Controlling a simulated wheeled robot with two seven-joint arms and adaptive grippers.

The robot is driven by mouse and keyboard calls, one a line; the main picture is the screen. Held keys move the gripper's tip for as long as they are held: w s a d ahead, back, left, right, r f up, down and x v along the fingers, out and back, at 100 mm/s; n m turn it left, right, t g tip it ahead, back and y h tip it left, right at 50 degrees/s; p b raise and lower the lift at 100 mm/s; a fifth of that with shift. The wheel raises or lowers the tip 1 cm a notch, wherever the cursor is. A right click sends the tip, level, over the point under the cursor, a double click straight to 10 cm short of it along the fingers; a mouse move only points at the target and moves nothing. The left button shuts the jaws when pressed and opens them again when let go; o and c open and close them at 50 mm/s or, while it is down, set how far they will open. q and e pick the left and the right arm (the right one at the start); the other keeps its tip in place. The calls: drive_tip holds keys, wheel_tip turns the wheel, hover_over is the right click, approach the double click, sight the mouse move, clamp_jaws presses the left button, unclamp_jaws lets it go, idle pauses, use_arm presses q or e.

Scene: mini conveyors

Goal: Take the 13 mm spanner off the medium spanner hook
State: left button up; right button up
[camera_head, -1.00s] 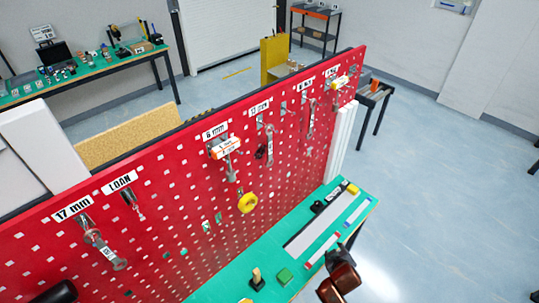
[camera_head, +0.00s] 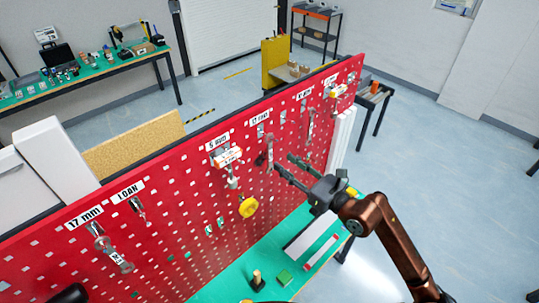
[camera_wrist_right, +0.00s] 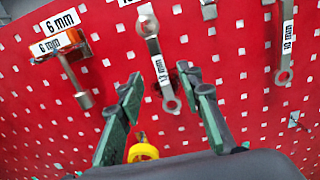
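The 13 mm spanner (camera_wrist_right: 157,62) hangs on the red pegboard, head up, with a white tag on its shaft. It hangs near the board's middle in the head view (camera_head: 270,150). My right gripper (camera_wrist_right: 160,84) is open and empty in front of the board. Its two fingers stand either side of the spanner's lower end in the wrist view, apart from it. In the head view my right gripper (camera_head: 284,163) is just right of and below the spanner. The hook is largely hidden behind the spanner's head.
A tool tagged 6 mm (camera_wrist_right: 70,62) hangs to the left and another spanner (camera_wrist_right: 286,45) to the right. A yellow round item (camera_wrist_right: 143,152) hangs below. The green bench (camera_head: 262,263) under the board holds a wooden-topped item (camera_head: 257,280) and flat strips.

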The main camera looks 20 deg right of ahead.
sight(271, 155)
drive_tip(key=p+x, duration=0.1)
drive_tip(key=x, duration=0.2)
drive_tip(key=p+x, duration=0.2)
drive_tip(key=x, duration=0.1)
drive_tip(key=shift+w+a+f, duration=0.2)
drive_tip(key=shift+w, duration=0.2)
drive_tip(key=shift+w+a+f+p, duration=0.2)
drive_tip(key=shift+w+p, duration=0.1)
drive_tip(key=shift+w, duration=0.25)
drive_tip(key=shift+s, duration=0.1)
drive_tip(key=shift+c, duration=0.6)
clamp_jaws()
